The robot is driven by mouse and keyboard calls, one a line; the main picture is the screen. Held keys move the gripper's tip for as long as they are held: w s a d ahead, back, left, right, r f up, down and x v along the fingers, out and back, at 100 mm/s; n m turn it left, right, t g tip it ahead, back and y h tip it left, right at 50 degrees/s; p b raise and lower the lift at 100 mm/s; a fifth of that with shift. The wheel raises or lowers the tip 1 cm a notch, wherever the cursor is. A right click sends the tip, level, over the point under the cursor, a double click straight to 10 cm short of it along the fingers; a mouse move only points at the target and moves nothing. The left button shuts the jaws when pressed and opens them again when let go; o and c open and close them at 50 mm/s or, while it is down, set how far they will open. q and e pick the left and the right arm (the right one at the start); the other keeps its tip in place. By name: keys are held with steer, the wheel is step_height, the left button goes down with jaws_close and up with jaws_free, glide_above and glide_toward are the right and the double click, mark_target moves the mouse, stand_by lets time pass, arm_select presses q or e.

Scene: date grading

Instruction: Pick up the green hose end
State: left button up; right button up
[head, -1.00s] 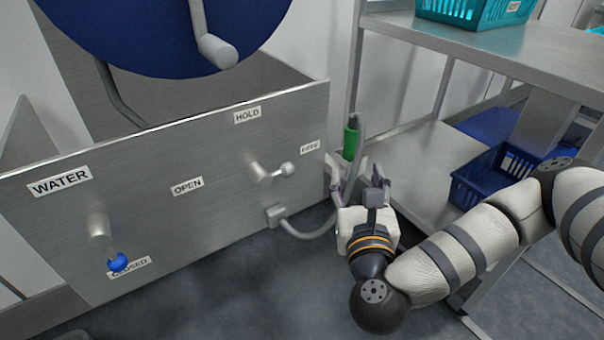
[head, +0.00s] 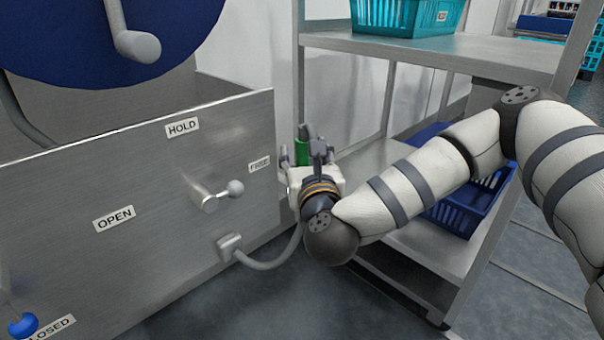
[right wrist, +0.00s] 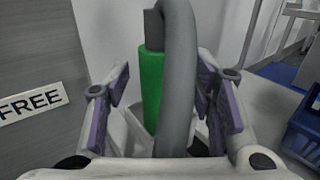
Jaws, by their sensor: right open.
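The green hose end (head: 302,152) stands upright near the right end of the steel panel, partly hidden behind my right gripper (head: 304,156). In the right wrist view the green hose end (right wrist: 151,88) lies between the two purple-padded fingers of my right gripper (right wrist: 163,105), with gaps on both sides. The fingers are open. The grey hose (right wrist: 178,80) arches up in front of the green part. It also leaves a fitting low on the panel as a curved grey hose (head: 275,260) in the head view. My left gripper is out of view.
The steel panel (head: 150,240) on the left carries a knobbed lever (head: 220,193) and a blue-knobbed lever (head: 22,326). A metal shelf rack (head: 480,54) stands at right, holding a teal basket (head: 408,16) and a blue basket (head: 458,212).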

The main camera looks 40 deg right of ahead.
steer(key=shift+w+d, duration=0.15)
steer(key=shift+w, duration=0.1)
steer(key=shift+r, duration=0.1)
jaws_close()
